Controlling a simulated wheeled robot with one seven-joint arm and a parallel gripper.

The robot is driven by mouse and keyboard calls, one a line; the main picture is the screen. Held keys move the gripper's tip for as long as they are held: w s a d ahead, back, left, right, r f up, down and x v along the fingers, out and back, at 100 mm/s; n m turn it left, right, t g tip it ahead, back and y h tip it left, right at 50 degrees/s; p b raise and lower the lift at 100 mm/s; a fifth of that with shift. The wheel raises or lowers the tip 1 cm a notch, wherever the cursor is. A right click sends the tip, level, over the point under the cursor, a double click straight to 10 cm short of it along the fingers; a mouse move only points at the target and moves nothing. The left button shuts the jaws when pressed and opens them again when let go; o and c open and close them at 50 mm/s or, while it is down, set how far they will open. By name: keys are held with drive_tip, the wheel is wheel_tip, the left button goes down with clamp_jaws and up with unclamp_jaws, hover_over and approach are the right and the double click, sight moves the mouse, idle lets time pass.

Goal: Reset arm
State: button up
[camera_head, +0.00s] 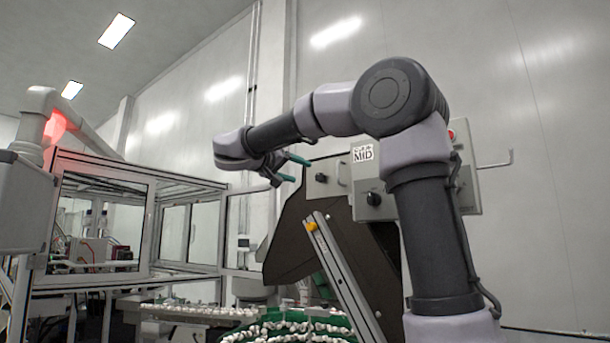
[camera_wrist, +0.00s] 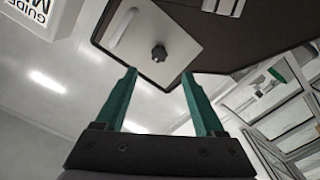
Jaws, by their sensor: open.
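My gripper (camera_head: 291,168) is raised at the end of my bent arm, in the middle of the head view. Its two green fingers are spread apart with nothing between them. In the wrist view my gripper (camera_wrist: 160,82) is also open and empty. Beyond the fingertips there, a light plate with a dark knob (camera_wrist: 158,53) sits on a dark panel. I cannot tell the distance from the fingers to the plate.
A dark machine hopper (camera_head: 295,235) and a grey control box (camera_head: 374,205) stand behind my arm. Below lies a green bed with many white caps (camera_head: 290,328). A framed glass enclosure (camera_head: 105,225) stands at left. The air above my arm is clear.

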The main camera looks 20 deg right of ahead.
drive_tip(key=shift+s+a, duration=0.2)
drive_tip(key=shift+a, duration=0.05)
idle(0.3)
drive_tip(key=s+d+f+n+g+y, duration=0.25)
drive_tip(key=s+d+f+y, duration=0.35)
drive_tip(key=f, duration=0.5)
drive_tip(key=s+a+f+m+y, duration=0.1)
drive_tip(key=s+a+f+y, duration=0.2)
drive_tip(key=s+f, duration=0.6)
drive_tip(key=s+a+f+m+y, duration=0.1)
drive_tip(key=s+a+f+y, duration=0.2)
drive_tip(key=s+f+y, duration=0.5)
wheel_tip(320, 180, down, 4)
drive_tip(key=shift+s+a+f, duration=0.15)
drive_tip(key=shift+s+a, duration=0.2)
drive_tip(key=shift+s, duration=0.35)
